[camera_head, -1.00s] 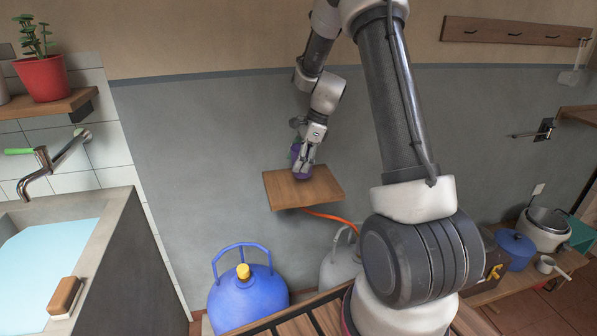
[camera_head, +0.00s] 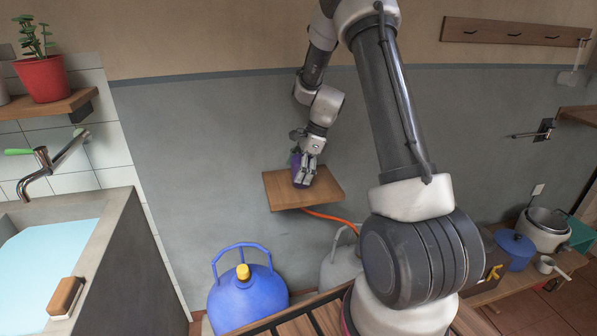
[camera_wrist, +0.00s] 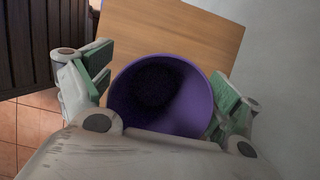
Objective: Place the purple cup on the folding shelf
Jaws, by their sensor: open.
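The purple cup (camera_wrist: 196,97) is between the two fingers of my gripper (camera_wrist: 160,88) in the wrist view, its round mouth facing the camera. The green finger pads stand apart on either side of it, with the right pad very close to its wall. In the head view the purple cup (camera_head: 296,170) is partly hidden behind my gripper (camera_head: 303,178). It appears to stand on the wooden folding shelf (camera_head: 325,190) on the grey wall. The shelf's board also shows in the wrist view (camera_wrist: 190,35), behind the cup.
A blue gas bottle (camera_head: 245,298) and a grey one (camera_head: 338,268) stand below the shelf, with an orange hose (camera_head: 328,216) nearby. A sink (camera_head: 110,225) is at the left. The right part of the shelf is bare.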

